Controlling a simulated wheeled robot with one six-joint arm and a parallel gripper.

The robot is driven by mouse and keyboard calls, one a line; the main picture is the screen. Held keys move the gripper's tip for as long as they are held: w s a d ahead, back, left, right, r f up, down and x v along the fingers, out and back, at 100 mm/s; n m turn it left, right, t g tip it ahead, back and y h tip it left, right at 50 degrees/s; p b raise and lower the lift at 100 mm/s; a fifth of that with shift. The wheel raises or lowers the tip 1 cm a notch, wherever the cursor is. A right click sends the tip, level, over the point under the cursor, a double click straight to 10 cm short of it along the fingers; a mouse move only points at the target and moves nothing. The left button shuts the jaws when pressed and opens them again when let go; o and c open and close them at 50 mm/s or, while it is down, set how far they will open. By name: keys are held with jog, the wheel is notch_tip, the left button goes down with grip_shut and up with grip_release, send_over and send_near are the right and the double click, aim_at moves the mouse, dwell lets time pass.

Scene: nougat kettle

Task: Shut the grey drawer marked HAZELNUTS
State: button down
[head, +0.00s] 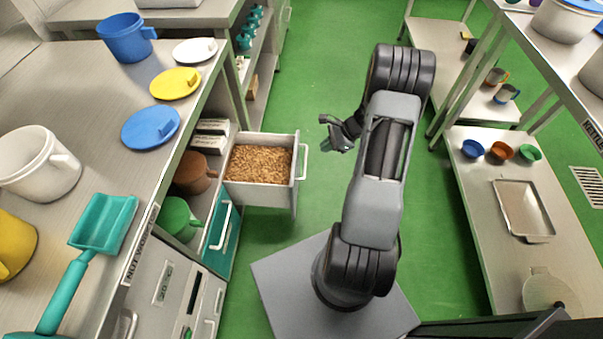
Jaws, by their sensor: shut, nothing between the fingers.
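A grey drawer (296,187) stands pulled out from under the left counter, full of brown chopped nuts (260,164). Its pale bar handle (304,161) is on its front, facing right. Any label on that front is not readable from here. My gripper (326,133) is shut and empty. In the picture it is just right of and a little above the handle, with a gap of green floor showing between them.
The left counter (85,100) holds mugs, lids and a teal scoop (105,220). A teal drawer front (219,238) sits beside the open drawer. Steel shelving (475,205) with bowls and a tray stands at right. Green floor is clear beyond my arm.

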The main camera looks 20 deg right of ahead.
notch_tip(320, 180, down, 8)
jog(key=d+m+t+b, duration=0.1)
jog(key=d+m+b, duration=0.1)
jog(key=m, duration=0.1)
jog(key=x, duration=0.3)
jog(key=a+r+b+x, duration=0.1)
jog(key=x, duration=0.6)
jog(key=shift+w+a+r+b, duration=0.1)
jog(key=shift+w+a+b, duration=0.3)
jog(key=shift+a, duration=0.05)
jog(key=shift+w+a, duration=0.3)
jog(key=shift+a, duration=0.3)
